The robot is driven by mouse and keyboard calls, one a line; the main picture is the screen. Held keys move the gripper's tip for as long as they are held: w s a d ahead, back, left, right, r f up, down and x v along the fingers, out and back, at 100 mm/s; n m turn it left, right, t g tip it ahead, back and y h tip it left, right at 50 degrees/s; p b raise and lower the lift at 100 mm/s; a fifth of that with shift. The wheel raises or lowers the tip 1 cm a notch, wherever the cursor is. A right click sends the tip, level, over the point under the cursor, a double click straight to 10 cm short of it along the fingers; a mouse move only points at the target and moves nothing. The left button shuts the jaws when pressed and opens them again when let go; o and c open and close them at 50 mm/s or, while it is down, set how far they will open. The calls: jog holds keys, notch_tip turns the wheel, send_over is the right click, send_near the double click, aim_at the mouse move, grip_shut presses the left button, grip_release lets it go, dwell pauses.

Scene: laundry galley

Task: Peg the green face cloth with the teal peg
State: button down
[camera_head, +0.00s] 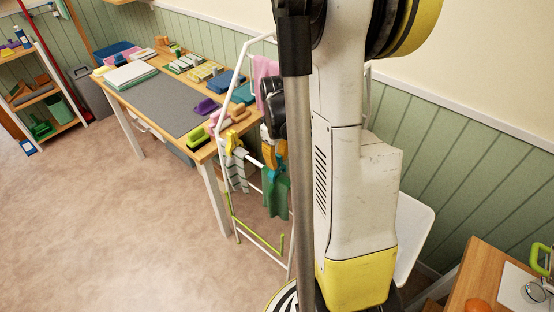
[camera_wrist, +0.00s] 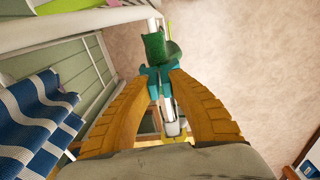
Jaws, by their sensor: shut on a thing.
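The green face cloth (camera_head: 275,196) hangs from a white rail of the drying rack in the head view. In the wrist view the cloth (camera_wrist: 154,48) lies just beyond my fingertips. My gripper (camera_wrist: 159,78) is shut on the teal peg (camera_wrist: 154,86), which sits between its two orange-yellow fingers. The peg's far end meets or overlaps the cloth at the rail; I cannot tell whether its jaws straddle the cloth. In the head view my gripper (camera_head: 270,150) is at the top of the cloth, partly hidden by my arm.
The white drying rack (camera_head: 222,98) stands beside a wooden table (camera_head: 205,153). A blue-and-white striped cloth (camera_wrist: 40,115) is left of my fingers. Open floor lies left of the rack.

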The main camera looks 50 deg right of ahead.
jog(key=shift+f+b, duration=0.55)
jog(key=shift+f, duration=0.1)
jog(key=c, duration=1.2)
grip_release()
jog(key=shift+c, duration=0.2)
jog(key=r, duration=1.2)
jog(key=shift+s+a, duration=0.2)
jog(key=shift+s, duration=0.05)
jog(key=s+a+r+t, duration=0.1)
jog(key=a+t, duration=0.1)
jog(key=a, duration=0.6)
jog(key=s+a+r+t, duration=0.2)
jog(key=a, duration=0.7)
jog(key=s+a+r+m+t, duration=0.1)
jog(key=s+a+t, duration=0.1)
jog(key=a, duration=0.6)
jog(key=shift+a+r+t, duration=0.15)
jog(key=shift+r+t, duration=0.25)
